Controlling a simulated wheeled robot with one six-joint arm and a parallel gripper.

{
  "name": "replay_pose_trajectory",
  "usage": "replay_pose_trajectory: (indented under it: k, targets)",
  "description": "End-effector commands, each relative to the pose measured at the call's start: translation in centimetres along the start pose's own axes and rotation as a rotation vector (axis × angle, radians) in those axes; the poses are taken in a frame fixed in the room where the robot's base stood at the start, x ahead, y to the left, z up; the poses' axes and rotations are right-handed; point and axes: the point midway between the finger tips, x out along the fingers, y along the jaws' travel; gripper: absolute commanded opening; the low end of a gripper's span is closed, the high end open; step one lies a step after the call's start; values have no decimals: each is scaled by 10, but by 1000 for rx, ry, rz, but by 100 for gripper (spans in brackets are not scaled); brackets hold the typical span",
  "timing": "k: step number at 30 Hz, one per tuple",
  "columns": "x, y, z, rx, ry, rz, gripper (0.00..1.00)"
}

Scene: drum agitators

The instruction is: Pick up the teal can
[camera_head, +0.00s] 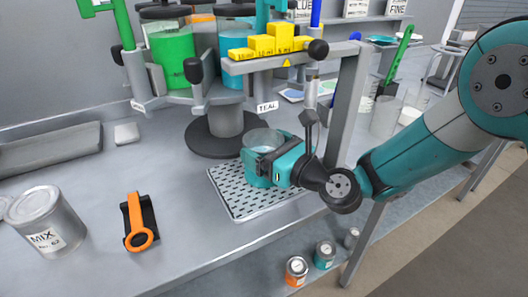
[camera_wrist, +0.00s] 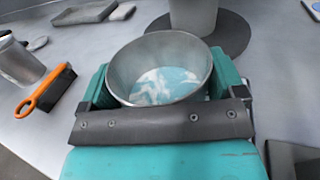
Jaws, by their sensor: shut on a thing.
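My gripper (camera_head: 270,168) is shut around an open can at the dispenser marked TEAL. In the wrist view the can (camera_wrist: 160,58) is grey metal, with teal and white swirled contents (camera_wrist: 165,86) low inside. The gripper jaws (camera_wrist: 165,90) close on it from both sides. The can is over the perforated drip tray (camera_head: 230,200); I cannot tell whether it touches the tray. A small closed teal can (camera_head: 325,254) stands on the lower shelf, apart from my gripper.
The dispenser's grey post (camera_head: 347,115) and yellow stepped blocks (camera_head: 262,43) stand close to my gripper. A MIX can (camera_head: 45,222) and an orange-handled tool (camera_head: 138,222) are on the left of the bench. An orange can (camera_head: 297,270) is on the lower shelf. The front-middle bench is clear.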

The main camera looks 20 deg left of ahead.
Motion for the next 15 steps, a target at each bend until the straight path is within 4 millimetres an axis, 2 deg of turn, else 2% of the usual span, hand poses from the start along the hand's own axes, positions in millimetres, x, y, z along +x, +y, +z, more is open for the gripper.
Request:
replay_pose_trajectory:
  k: [8,15]
  targets:
    - [0,0,12,0,-3,1,49]
    - [0,0,32,-2,-4,0,49]
